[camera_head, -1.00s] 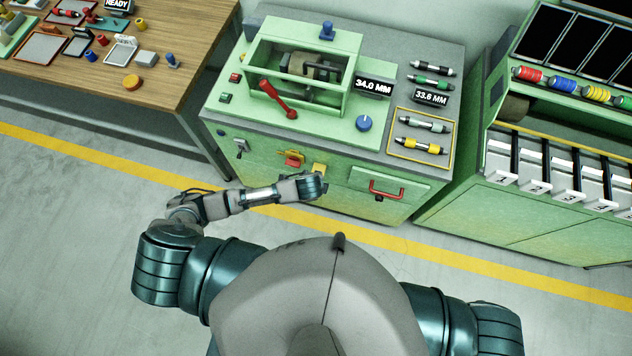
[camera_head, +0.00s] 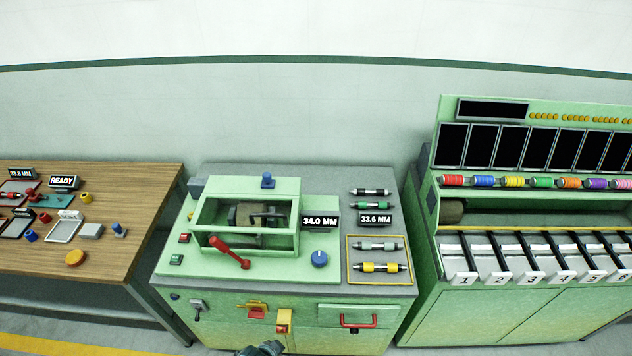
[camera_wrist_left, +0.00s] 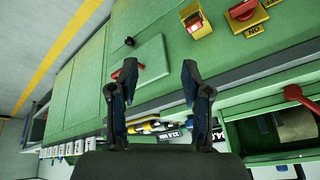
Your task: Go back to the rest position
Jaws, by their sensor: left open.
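My left gripper (camera_wrist_left: 158,85) is open in the left wrist view, with nothing between its two fingers. It faces the green front of the machine cabinet (camera_wrist_left: 160,60), and the gap between the two cannot be told. In the head view only a small dark part of my left gripper (camera_head: 262,349) shows at the bottom edge, in front of the cabinet. My right gripper is in neither view.
The green machine (camera_head: 300,200) has a red lever (camera_head: 228,252), a blue knob (camera_head: 319,259) and a red drawer handle (camera_head: 357,321). A wooden table (camera_head: 130,250) stands left. A green cabinet (camera_head: 470,330) with numbered bins stands right.

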